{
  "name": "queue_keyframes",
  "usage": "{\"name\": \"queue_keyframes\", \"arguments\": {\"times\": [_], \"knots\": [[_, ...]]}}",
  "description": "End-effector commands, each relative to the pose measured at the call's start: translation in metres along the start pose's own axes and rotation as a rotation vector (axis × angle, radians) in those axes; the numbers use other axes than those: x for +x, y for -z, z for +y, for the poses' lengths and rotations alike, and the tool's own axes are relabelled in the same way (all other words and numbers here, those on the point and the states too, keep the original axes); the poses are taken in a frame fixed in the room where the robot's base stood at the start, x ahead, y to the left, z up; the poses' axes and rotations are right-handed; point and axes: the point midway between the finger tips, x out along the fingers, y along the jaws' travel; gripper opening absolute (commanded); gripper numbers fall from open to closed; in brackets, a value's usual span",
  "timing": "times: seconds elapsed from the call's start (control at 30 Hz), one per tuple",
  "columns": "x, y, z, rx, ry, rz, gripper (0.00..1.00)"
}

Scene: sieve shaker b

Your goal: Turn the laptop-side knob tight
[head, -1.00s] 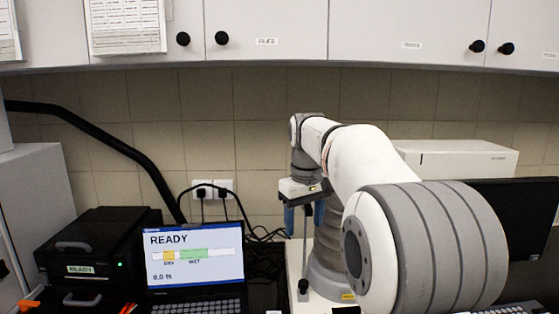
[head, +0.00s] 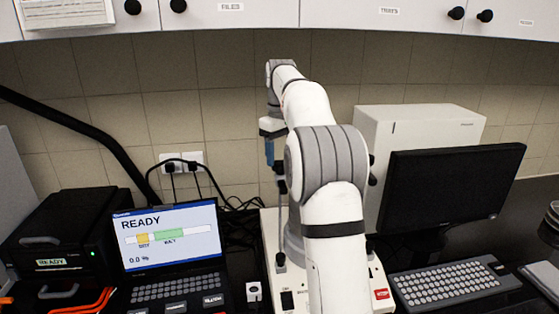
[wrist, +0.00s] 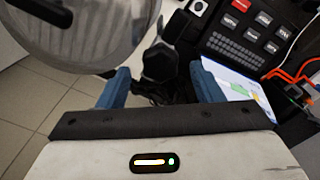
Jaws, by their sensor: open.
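My gripper (wrist: 160,82) is open, its two blue fingers apart. In the wrist view a dark knob (wrist: 159,62) shows between and just beyond the fingertips; I cannot tell whether they touch it. In the head view my gripper (head: 270,152) points down over the laptop-side rod (head: 281,215) of the shaker. The rod stands upright from the white shaker base (head: 273,240), with a black fitting (head: 281,262) low on it. My arm hides much of the shaker in the head view. A round metal sieve part (wrist: 85,30) fills the upper left of the wrist view.
The laptop (head: 165,235) showing READY stands left of the shaker, beside a black box unit (head: 60,235). A monitor (head: 450,195) and keyboard (head: 455,282) are at the right. A white cabinet-like box (head: 425,122) stands behind. Cables (head: 210,195) hang from the wall socket.

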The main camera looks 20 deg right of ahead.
Motion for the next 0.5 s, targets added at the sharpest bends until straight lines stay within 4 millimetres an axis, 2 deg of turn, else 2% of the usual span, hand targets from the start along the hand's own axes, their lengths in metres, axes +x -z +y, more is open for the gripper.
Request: {"name": "queue_keyframes", "arguments": {"times": [0.2, 0.5], "knots": [[0.022, 0.000, -0.001, -0.001, 0.001, -0.001, 0.60], [0.026, 0.001, -0.001, -0.001, -0.001, 0.001, 0.60]]}}
